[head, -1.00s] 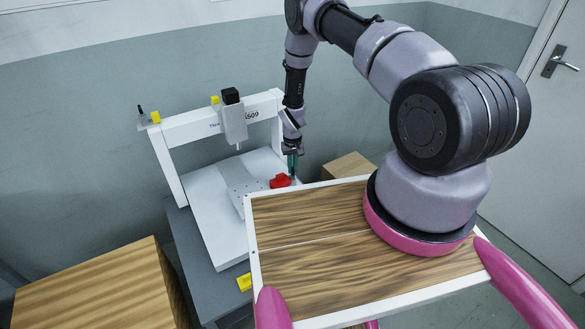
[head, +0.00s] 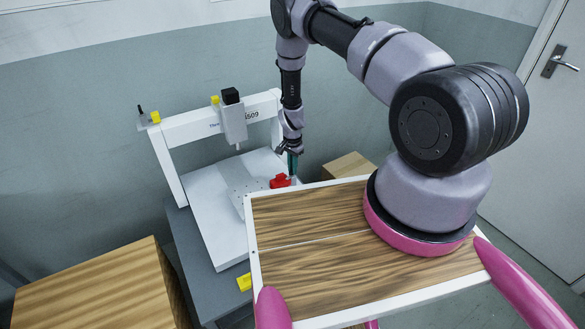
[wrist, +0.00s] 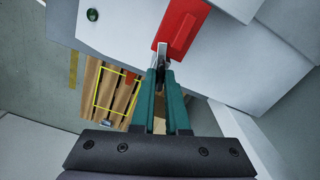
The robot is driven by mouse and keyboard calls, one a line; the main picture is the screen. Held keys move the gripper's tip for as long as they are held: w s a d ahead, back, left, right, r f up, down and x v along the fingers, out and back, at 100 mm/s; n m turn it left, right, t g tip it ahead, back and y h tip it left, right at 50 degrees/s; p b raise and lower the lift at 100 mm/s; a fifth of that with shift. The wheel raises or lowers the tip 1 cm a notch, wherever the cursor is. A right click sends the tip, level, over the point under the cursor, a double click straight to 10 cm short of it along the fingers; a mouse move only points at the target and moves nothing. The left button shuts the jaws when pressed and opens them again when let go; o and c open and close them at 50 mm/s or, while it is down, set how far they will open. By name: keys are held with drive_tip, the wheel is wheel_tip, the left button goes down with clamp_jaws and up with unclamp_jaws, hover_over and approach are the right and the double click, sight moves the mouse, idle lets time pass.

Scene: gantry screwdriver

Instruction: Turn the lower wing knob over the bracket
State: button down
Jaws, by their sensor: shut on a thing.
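The red bracket (head: 280,182) sits at the right edge of the white machine bed, and it also shows in the wrist view (wrist: 181,28). My gripper (head: 293,174) points down beside the bracket's right side. In the wrist view its teal fingers (wrist: 160,66) are shut on a small grey metal piece, which looks like the wing knob (wrist: 161,50), at the bracket's lower end. The fingers hide part of the knob, so its turn angle is hard to read. I cannot make out a second wing knob.
The white gantry (head: 200,129) with its spindle head (head: 232,121) stands left of my arm. A wooden box (head: 350,166) is behind on the right, and a larger wooden box (head: 95,290) is at front left. A yellow block (head: 244,282) lies near the grey stand's front.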

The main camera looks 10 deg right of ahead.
drive_tip(key=m, duration=0.3)
drive_tip(key=shift+m, duration=0.5)
drive_tip(key=c, duration=0.9)
unclamp_jaws()
wheel_tip(320, 180, up, 11)
drive_tip(key=shift+f, duration=0.1)
